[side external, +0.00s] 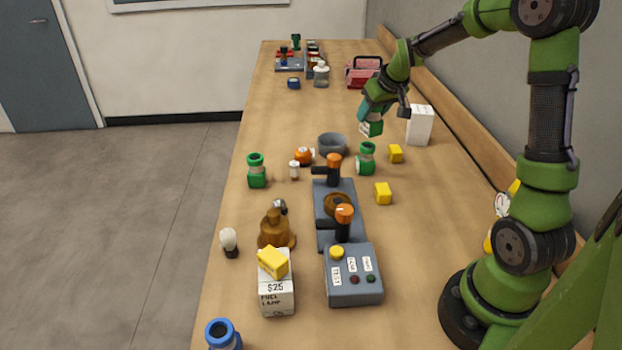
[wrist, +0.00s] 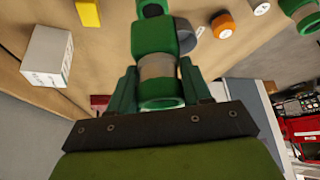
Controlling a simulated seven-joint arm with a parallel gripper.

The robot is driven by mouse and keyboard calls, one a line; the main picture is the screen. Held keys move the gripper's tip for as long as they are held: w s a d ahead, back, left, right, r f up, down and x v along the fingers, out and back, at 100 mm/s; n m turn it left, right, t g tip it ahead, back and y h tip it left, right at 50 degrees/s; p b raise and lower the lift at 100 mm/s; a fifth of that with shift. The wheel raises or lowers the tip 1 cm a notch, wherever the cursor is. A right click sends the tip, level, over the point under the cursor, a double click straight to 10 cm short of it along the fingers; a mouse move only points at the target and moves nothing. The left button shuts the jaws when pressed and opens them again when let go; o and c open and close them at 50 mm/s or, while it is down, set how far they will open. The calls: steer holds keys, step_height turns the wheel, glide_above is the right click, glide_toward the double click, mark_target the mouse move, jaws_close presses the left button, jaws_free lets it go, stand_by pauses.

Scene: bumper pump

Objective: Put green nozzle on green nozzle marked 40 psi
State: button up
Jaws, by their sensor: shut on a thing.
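My gripper (side external: 372,112) is shut on a green nozzle (side external: 375,129), held above the table at the back right of the work area. In the wrist view, the held nozzle (wrist: 155,68) sits between both fingers and shows a grey band. A second green nozzle (side external: 366,158) stands upright on the table just below and in front of it, apart from it. A third green nozzle (side external: 257,170) stands upright further left, and shows in the wrist view's top right corner (wrist: 303,10). I cannot read a 40 psi mark on any of them.
A white box (side external: 420,125) stands right of my gripper. A grey bowl (side external: 332,145), an orange item (side external: 304,156) and yellow blocks (side external: 395,153) are nearby. The grey pump unit (side external: 352,275) with orange-topped parts is in front. A red basket (side external: 363,72) stands behind.

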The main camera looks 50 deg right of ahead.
mark_target(369, 122)
steer(key=x, duration=0.3)
steer(key=shift+s+f, duration=0.1)
steer(key=shift+s, duration=0.15)
steer(key=shift+f, duration=0.4)
steer(key=shift+f, duration=0.2)
steer(key=o, duration=1.2)
steer(key=shift+o, duration=0.2)
steer(key=shift+r, duration=0.15)
